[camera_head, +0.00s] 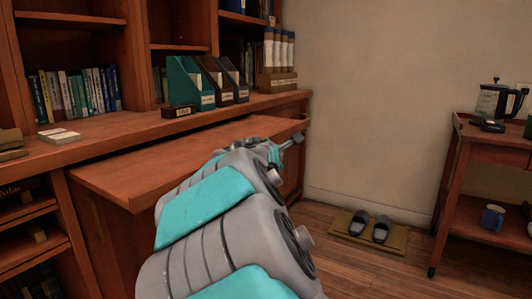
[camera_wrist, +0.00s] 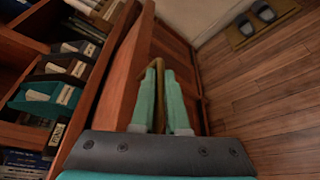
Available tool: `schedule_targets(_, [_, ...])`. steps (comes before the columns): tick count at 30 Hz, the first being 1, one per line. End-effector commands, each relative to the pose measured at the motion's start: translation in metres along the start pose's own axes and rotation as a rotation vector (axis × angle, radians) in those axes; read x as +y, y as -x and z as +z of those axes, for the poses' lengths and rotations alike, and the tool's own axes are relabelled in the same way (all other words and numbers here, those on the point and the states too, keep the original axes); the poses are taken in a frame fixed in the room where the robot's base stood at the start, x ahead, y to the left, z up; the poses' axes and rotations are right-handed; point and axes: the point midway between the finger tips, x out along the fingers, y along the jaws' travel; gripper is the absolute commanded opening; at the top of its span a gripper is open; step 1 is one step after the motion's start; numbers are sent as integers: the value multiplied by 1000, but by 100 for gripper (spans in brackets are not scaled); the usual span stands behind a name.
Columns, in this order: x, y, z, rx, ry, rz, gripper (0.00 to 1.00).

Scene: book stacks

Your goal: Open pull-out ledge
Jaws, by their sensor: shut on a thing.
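The wooden pull-out ledge (camera_head: 150,168) sticks out from the bookcase below its counter, as a flat reddish-brown board. In the wrist view the ledge (camera_wrist: 118,75) runs along the left of my fingers. My gripper (camera_wrist: 160,72) is shut on a narrow brownish piece between its teal fingers, which looks like the ledge's handle (camera_wrist: 158,92). In the head view my arm hides part of the ledge's front edge and the handle, and the grip itself cannot be made out there.
The bookcase counter (camera_head: 52,152) holds file holders (camera_head: 190,82), books and a small white stack. A trolley (camera_head: 477,151) with a coffee press (camera_head: 493,101) stands at right. Slippers (camera_head: 370,227) lie on a mat by the wall. Wooden floor between is clear.

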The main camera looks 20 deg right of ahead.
Motion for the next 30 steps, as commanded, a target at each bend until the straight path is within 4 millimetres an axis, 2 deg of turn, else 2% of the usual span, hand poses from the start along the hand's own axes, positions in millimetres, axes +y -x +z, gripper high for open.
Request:
schedule_targets(14, [-4, 1, 3, 1, 1, -2, 0])
schedule_targets(15, [-4, 1, 3, 1, 1, -2, 17])
schedule_targets(22, [-4, 1, 4, 1, 1, -1, 42])
schedule_targets(30, [-3, 3, 4, 1, 1, 0, 42])
